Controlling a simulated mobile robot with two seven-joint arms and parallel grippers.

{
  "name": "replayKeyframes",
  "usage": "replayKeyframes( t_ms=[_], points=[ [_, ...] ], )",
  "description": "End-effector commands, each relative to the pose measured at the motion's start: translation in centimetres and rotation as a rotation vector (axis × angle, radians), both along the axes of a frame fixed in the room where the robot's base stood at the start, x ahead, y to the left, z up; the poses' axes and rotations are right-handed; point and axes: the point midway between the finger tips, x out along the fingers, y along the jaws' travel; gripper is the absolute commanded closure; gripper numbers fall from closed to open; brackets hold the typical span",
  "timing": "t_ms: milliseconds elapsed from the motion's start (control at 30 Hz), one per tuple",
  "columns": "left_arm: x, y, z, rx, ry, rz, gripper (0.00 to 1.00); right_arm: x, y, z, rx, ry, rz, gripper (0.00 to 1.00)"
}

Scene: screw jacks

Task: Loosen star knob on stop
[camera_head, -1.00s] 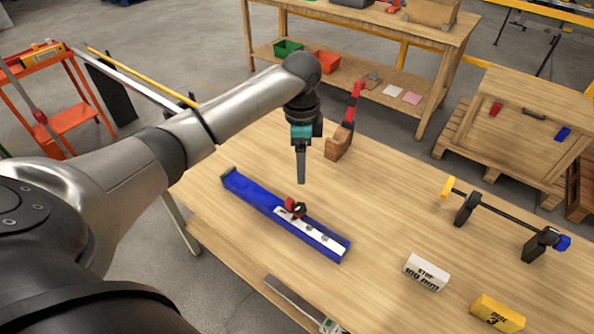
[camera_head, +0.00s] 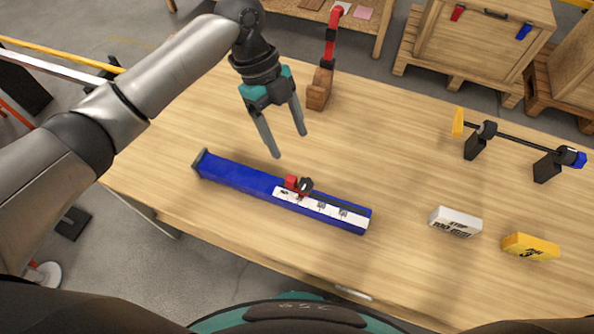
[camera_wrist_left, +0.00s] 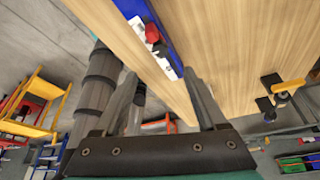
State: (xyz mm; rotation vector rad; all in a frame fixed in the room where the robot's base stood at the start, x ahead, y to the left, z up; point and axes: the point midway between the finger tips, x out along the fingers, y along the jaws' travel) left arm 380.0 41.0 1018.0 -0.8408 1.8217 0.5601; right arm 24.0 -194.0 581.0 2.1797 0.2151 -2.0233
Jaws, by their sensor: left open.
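A long blue rail (camera_head: 235,174) lies on the wooden table with a white scale strip along its right part. A red stop (camera_head: 291,183) sits on the rail, with a dark star knob (camera_head: 305,185) at its right side. My left gripper (camera_head: 290,144) is open and empty, above and behind the stop, with its fingers pointing down. In the left wrist view the open gripper (camera_wrist_left: 160,76) frames the end of the rail (camera_wrist_left: 146,12); the red stop (camera_wrist_left: 152,32) shows beyond the fingertips. The knob is hard to make out there. My right gripper is not in view.
A white labelled block (camera_head: 455,222) and a yellow block (camera_head: 530,247) lie to the right. A black rod on two stands (camera_head: 515,145) is behind them. A wooden block with a red and black upright part (camera_head: 320,90) stands behind my gripper. Table between is clear.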

Motion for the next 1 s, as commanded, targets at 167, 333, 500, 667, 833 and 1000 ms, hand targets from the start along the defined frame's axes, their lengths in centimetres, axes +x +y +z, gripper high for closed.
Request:
replayKeyframes(
  t_ms=[167, 333, 500, 667, 833, 1000],
  points=[
    [-1.1, -1.1, -3.9, 0.002, 0.005, 0.002, 0.27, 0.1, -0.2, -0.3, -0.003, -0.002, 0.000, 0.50],
    [-2.0, -2.2, -7.2, 0.001, 0.003, 0.003, 0.27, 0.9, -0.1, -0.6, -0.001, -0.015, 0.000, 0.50],
    [-2.5, -2.9, -9.6, 0.002, 0.002, 0.004, 0.27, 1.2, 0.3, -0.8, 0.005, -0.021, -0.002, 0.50],
    [-2.8, -3.3, -10.8, 0.003, 0.000, 0.004, 0.27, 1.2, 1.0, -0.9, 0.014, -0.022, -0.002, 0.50],
    [-2.9, -3.4, -11.1, 0.002, -0.001, 0.004, 0.27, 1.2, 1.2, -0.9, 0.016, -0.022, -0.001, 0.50],
    [-2.9, -3.3, -11.1, 0.002, -0.001, 0.004, 0.28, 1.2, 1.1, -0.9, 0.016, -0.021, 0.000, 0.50]
  ],
)
